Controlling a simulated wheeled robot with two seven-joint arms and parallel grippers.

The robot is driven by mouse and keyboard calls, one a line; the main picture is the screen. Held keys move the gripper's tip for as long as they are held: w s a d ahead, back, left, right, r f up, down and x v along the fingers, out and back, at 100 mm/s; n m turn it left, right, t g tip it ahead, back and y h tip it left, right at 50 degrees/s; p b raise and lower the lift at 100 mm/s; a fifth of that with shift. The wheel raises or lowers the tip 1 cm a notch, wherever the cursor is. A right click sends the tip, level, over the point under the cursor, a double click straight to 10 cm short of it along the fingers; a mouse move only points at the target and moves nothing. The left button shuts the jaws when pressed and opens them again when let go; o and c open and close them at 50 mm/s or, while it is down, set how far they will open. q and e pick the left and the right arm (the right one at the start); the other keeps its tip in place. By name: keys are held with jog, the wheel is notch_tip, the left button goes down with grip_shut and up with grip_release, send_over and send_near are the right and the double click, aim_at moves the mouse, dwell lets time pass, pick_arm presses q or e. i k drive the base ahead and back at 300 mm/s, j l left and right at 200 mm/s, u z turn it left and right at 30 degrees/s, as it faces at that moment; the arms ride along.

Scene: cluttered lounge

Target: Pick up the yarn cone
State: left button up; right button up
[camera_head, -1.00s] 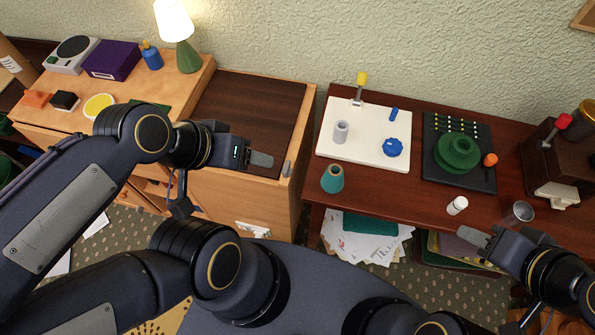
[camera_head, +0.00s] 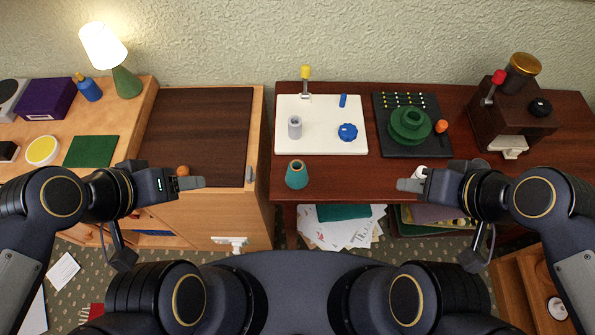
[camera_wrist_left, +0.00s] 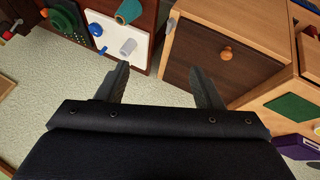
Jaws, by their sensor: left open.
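The yarn cone (camera_head: 296,175) is a teal cone with a tan top, upright at the front left of the dark red-brown table (camera_head: 345,180). It also shows in the left wrist view (camera_wrist_left: 128,12) near the top edge. My left gripper (camera_head: 192,182) is open and empty, left of the cone and in front of the wooden cabinet. Its two fingers (camera_wrist_left: 162,82) stand apart in the left wrist view, with nothing between them. My right gripper (camera_head: 405,185) is right of the cone, near the table's front edge; its finger gap cannot be made out.
A white board (camera_head: 320,144) with a grey cylinder (camera_head: 295,128) and blue knob (camera_head: 347,132) lies behind the cone. A black board with a green stepped disc (camera_head: 409,124) is right of it. A white bottle (camera_head: 419,172) stands close to my right gripper. A lamp (camera_head: 124,80) stands at left.

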aim_at(296, 176)
jog(key=u, duration=2.95)
jog(key=z, duration=3.5)
jog(key=k+j+z, duration=0.1)
jog(key=j+z, duration=0.2)
jog(key=z, duration=0.2)
jog(key=k+j+z, duration=0.1)
jog(key=j+z, duration=0.2)
jog(key=z, duration=0.15)
jog(key=k+j+z, duration=0.2)
jog(key=z, duration=0.3)
jog(key=k+j, duration=0.2)
